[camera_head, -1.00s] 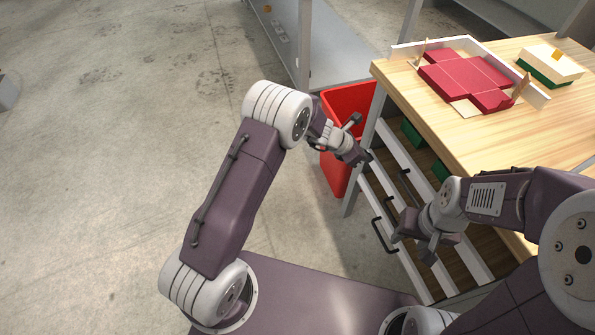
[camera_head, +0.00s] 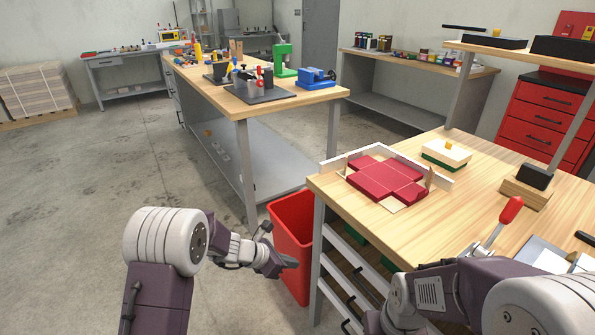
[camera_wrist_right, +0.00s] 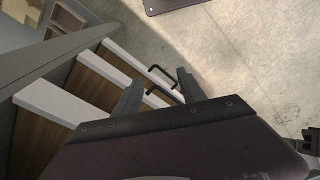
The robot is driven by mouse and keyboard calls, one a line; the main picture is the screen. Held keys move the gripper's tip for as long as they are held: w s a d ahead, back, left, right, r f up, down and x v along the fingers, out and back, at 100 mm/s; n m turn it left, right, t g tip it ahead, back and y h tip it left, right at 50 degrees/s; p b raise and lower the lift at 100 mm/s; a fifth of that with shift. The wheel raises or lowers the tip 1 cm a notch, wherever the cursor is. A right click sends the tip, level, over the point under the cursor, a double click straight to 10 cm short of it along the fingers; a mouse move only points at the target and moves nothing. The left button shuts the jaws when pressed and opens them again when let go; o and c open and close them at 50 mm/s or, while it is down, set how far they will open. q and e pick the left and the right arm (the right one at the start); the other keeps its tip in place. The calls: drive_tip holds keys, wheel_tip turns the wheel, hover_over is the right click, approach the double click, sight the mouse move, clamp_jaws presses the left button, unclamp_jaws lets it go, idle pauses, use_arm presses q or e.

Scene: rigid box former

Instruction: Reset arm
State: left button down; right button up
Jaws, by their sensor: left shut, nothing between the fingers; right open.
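My left gripper (camera_head: 288,262) is shut and empty in the head view. It appears in front of the red bin, away from the table. My right arm (camera_head: 440,290) crosses the lower right of the head view by the table's near edge, and its fingertips are not clear there. In the right wrist view my right gripper (camera_wrist_right: 160,86) is open with nothing between its fingers. Drawer handles and pale drawer fronts show beyond it.
The wooden table (camera_head: 440,215) carries a red flat box blank (camera_head: 385,182) in a white-walled former and a white-green box (camera_head: 446,154). A red bin (camera_head: 295,225) stands at its left. A second workbench (camera_head: 255,105) holds tools. Floor at left is clear.

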use_arm(q)
drive_tip(key=s+a+r+m, duration=0.2)
drive_tip(key=s+r+m, duration=0.25)
drive_tip(key=r, duration=0.25)
drive_tip(key=s+a+f+m+g+y, duration=0.2)
drive_tip(key=s+a+f+m+y, duration=0.15)
drive_tip(key=s+a+m, duration=0.45)
drive_tip(key=s+a+f+m+g+y, duration=0.2)
drive_tip(key=s+a+m+y, duration=0.25)
drive_tip(key=s+m, duration=0.7)
wheel_tip(320, 180, up, 26)
drive_tip(key=p, duration=2.5)
drive_tip(key=shift+w+a+f+m+h, duration=0.2)
drive_tip(key=shift+f+m+h, duration=0.1)
drive_tip(key=shift+h, duration=0.1)
